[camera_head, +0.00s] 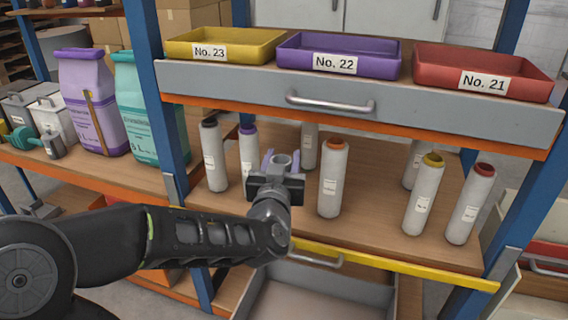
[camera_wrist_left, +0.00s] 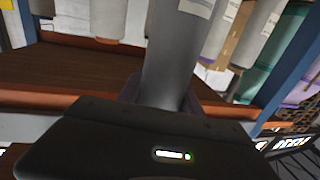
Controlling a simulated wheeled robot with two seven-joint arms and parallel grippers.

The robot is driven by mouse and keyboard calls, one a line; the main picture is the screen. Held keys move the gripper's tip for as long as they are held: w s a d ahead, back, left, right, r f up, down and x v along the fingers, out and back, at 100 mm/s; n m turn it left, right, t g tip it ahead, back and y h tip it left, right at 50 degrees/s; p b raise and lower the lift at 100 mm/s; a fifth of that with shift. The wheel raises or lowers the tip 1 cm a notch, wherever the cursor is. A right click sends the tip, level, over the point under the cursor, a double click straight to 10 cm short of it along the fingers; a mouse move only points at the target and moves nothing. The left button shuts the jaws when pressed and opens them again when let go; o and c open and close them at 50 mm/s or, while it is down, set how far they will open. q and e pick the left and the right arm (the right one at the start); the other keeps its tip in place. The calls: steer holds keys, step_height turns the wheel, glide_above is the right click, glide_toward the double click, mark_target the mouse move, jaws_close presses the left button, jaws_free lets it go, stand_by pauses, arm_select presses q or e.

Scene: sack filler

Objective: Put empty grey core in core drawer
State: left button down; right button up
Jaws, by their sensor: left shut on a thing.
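My left gripper (camera_head: 281,162) is shut on a plain grey core (camera_head: 282,161), in front of the middle shelf with the rolls. The core's open upper end shows between the fingers in the head view; the gripper hides its lower part. In the left wrist view the grey core (camera_wrist_left: 170,55) rises between the fingers as a smooth tube. Below the shelf, a grey drawer (camera_head: 318,302) stands pulled out, its inside partly visible and bare there. I see no label on it. The core is above this drawer and apart from it. My right gripper is not in view.
Several wrapped rolls with coloured ends, such as the orange-ended roll (camera_head: 332,180), stand on the wooden shelf (camera_head: 375,215). A closed grey drawer (camera_head: 400,108) above carries yellow, purple and red trays. Blue posts (camera_head: 157,90) flank the shelf. A yellow edge strip (camera_head: 400,265) runs along its front.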

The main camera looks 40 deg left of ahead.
arm_select(q)
steer(key=shift+w+d+r, duration=0.1)
steer(key=shift+r, duration=0.25)
steer(key=w+d+r+m+t+h, duration=0.1)
steer(key=w+d+m+t+h, duration=0.1)
steer(key=w+d+m+h, duration=0.55)
steer(key=w+d+f+m+h, duration=0.1)
steer(key=d+f+m+h, duration=0.1)
steer(key=d+f+h, duration=0.4)
steer(key=d+f, duration=0.4)
steer(key=d, duration=0.3)
steer(key=shift+w+d+f+h, duration=0.15)
steer(key=shift+d+f+h, duration=0.2)
steer(key=shift+d, duration=0.05)
